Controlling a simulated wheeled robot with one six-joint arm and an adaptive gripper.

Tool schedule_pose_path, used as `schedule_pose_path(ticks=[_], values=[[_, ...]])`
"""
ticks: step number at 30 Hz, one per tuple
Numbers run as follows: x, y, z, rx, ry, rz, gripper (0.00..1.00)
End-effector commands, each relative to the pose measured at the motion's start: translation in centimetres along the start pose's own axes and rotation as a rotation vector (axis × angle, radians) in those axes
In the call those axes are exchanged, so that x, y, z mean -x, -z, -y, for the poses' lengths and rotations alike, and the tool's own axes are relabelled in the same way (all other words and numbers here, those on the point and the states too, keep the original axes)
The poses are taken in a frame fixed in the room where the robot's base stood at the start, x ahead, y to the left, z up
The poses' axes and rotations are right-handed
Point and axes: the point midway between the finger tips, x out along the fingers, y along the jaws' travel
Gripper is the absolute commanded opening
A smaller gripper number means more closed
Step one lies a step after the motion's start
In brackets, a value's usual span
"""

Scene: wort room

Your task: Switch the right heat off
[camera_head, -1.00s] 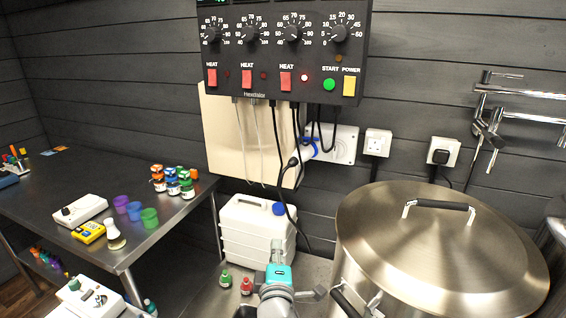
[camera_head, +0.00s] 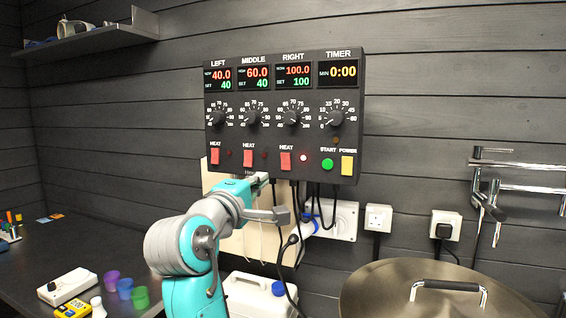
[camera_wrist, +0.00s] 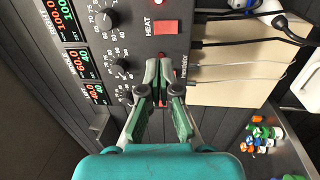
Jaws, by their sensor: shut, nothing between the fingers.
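The control panel (camera_head: 340,90) hangs on the dark wall with three red HEAT switches. The right heat switch (camera_head: 285,161) has a brightly lit lamp (camera_head: 303,157) beside it; the other two heat lamps look dark. The right display reads 100.0 over 100. In the wrist view a red switch (camera_wrist: 167,27), in line with the right column, lies just beyond my fingertips. My gripper (camera_wrist: 159,62) is shut and empty in front of the panel's lower part, around the middle column, hiding part of it. In the head view my arm mostly hides the gripper just below the panel.
The middle heat switch (camera_head: 248,158), green START button (camera_head: 327,164) and yellow POWER switch (camera_head: 347,165) sit close by. Cables hang below the panel. A large lidded pot (camera_head: 430,290) stands at lower right, a white canister (camera_head: 255,297) below.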

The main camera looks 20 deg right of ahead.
Motion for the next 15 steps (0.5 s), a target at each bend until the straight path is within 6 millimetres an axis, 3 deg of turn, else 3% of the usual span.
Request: schedule_pose_path(ticks=[10, 15], values=[[-0.1, 0.0, -0.1, 0.001, 0.000, 0.001, 0.00], [-1.2, -0.1, -0.1, 0.001, 0.000, 0.003, 0.00]])
